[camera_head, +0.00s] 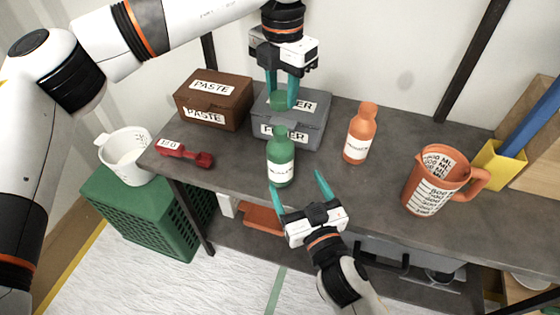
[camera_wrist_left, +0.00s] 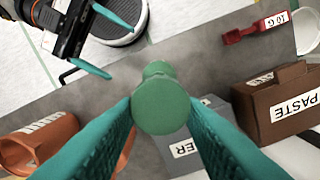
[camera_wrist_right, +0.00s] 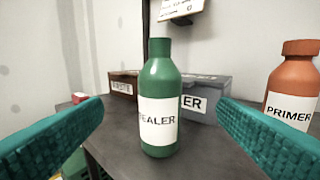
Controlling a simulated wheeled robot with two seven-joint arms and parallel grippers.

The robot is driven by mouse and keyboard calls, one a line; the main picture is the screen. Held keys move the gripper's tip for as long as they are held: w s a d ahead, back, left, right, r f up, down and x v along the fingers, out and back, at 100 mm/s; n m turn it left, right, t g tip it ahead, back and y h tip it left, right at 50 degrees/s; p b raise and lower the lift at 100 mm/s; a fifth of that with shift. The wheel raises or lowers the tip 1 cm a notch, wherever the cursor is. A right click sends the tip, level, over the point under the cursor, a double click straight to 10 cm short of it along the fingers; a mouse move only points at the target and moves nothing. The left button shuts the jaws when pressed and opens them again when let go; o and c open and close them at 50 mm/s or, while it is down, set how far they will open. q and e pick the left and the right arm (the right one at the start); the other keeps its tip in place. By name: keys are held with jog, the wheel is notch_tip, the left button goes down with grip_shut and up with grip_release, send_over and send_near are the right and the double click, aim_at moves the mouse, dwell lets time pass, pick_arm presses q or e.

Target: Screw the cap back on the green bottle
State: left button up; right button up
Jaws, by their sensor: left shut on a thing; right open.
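The green bottle (camera_head: 281,165), labelled SEALER, stands upright and uncapped near the table's front edge. It shows whole in the right wrist view (camera_wrist_right: 159,90). My left gripper (camera_head: 281,101) is shut on the green cap (camera_head: 280,98), held in the air above and apart from the bottle. In the left wrist view the cap (camera_wrist_left: 163,106) hides part of the bottle (camera_wrist_left: 157,69). My right gripper (camera_head: 298,183) is open and low in front of the bottle. Its fingers lie left and right of the bottle in the right wrist view, touching nothing.
A grey box (camera_head: 308,133) stands close behind the bottle and a brown PASTE box (camera_head: 235,98) at back left. An orange PRIMER bottle (camera_head: 360,135) stands to the right, with an orange measuring jug (camera_head: 425,190) farther right. A red 10 G tool (camera_head: 190,154) lies left.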

pick_arm(q)
jog(key=shift+s, duration=0.1)
pick_arm(e)
jog(key=x, duration=1)
jog(key=shift+w, duration=0.25)
jog(key=c, duration=1.5)
pick_arm(q)
send_over(282, 129)
jog(key=shift+f, duration=2.45)
jog(key=shift+f, duration=0.1)
jog(key=shift+f, duration=0.8)
jog(key=shift+f, duration=0.55)
